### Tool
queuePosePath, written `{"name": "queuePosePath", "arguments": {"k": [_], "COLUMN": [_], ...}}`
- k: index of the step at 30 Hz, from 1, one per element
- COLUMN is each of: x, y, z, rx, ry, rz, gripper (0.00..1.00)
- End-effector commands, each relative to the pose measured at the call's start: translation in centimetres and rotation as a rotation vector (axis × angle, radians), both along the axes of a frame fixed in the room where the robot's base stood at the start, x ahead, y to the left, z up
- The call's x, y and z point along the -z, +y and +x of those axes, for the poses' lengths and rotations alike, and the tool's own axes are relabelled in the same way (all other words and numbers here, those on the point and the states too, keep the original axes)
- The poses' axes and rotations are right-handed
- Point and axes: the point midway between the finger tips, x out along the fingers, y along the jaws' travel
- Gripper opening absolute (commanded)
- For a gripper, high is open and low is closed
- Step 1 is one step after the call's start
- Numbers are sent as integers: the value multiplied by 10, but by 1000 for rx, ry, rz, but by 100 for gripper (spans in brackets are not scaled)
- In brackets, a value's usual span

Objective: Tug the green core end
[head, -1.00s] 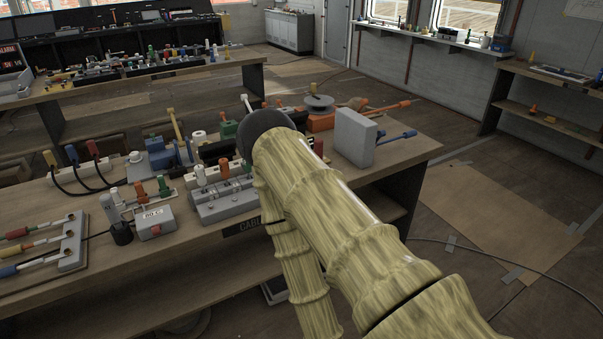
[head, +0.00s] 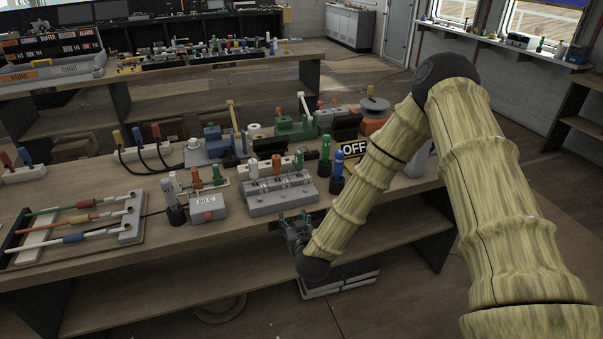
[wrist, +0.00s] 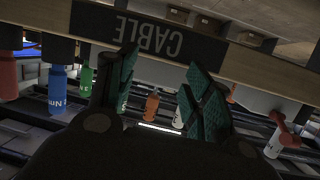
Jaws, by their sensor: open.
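A grey terminal block (head: 282,190) stands near the front edge of the bench (head: 236,236), with white, orange and green core ends upright in a row. The green core end (head: 299,161) is the rightmost of them. My gripper (head: 291,220) is at the bench's front edge, below and in front of the block, apart from it. In the wrist view my gripper (wrist: 160,62) is open and empty, facing the upside-down CABLE label (wrist: 146,37). An orange core end (wrist: 152,104) shows between the fingers; I cannot make out the green one there.
A green bottle (head: 325,150) and a blue bottle (head: 337,160) stand right of the block, by an OFF sign (head: 355,148). A grey box (head: 208,206) is to its left. A rack of coloured rods (head: 133,220) lies far left. A lower shelf (head: 190,270) runs beneath.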

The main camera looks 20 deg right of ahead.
Motion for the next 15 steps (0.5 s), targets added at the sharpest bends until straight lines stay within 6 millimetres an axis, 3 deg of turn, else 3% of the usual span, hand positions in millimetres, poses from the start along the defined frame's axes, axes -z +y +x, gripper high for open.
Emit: {"name": "queuePosePath", "arguments": {"k": [1,3,6,10,15], "x": [-25,-54,-87,-113,-123], "y": [-8,-18,-31,-41,-47], "z": [16,34,52,64,71], "rx": [30,66,111,148,164], "ry": [-57,-128,-204,-263,-287], "rz": [-6,-21,-39,-54,-59], "gripper": [51,51,51,51,51]}}
